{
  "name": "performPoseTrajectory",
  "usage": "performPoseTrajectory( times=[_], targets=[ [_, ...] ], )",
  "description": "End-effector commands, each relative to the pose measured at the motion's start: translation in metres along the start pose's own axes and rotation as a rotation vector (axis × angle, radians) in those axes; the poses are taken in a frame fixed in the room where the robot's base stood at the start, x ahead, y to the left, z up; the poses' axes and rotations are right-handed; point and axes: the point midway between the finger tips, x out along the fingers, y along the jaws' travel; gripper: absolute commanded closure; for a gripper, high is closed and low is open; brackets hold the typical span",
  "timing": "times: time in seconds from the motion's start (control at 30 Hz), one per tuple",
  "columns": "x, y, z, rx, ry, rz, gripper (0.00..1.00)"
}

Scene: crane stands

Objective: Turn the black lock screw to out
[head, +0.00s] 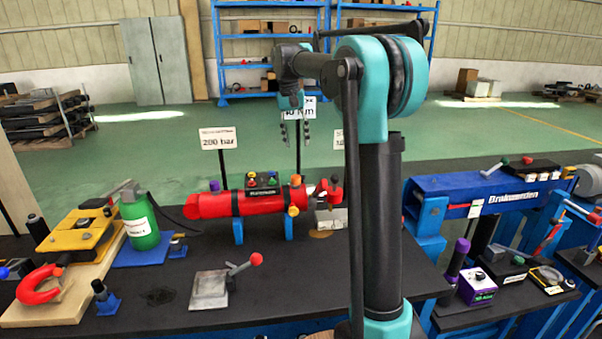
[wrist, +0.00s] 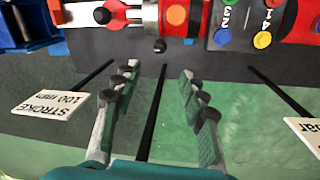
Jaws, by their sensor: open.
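A red cylinder (head: 245,203) lies on blue supports on the dark bench, with several coloured knobs on a black block on top. In the wrist view a small black knob (wrist: 159,45) sits by the metal collar with an orange button (wrist: 176,15); it may be the black lock screw, but its setting cannot be read. A black ball (wrist: 102,15) is on the red part left of it. My gripper (head: 296,135) points down above and behind the cylinder. Its fingers (wrist: 159,72) are apart, empty, and touch nothing; the small black knob appears beyond the gap between their tips.
Signs on thin black posts stand behind the cylinder: a 200 bar sign (head: 217,139) and a stroke sign (wrist: 50,103) near my fingers. A green bottle (head: 140,225) and yellow fixture (head: 80,230) stand left. A red-knobbed lever (head: 256,259) is in front. A blue crane beam (head: 480,197) is right.

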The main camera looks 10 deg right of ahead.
Motion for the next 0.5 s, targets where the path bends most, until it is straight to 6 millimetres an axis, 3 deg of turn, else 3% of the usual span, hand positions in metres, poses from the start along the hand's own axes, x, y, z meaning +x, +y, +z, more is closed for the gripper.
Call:
performPoseTrajectory(
  times=[0.5],
  targets=[
    [0.100,0.000,0.000,-0.001,-0.001,-0.001,0.58]
  ],
)
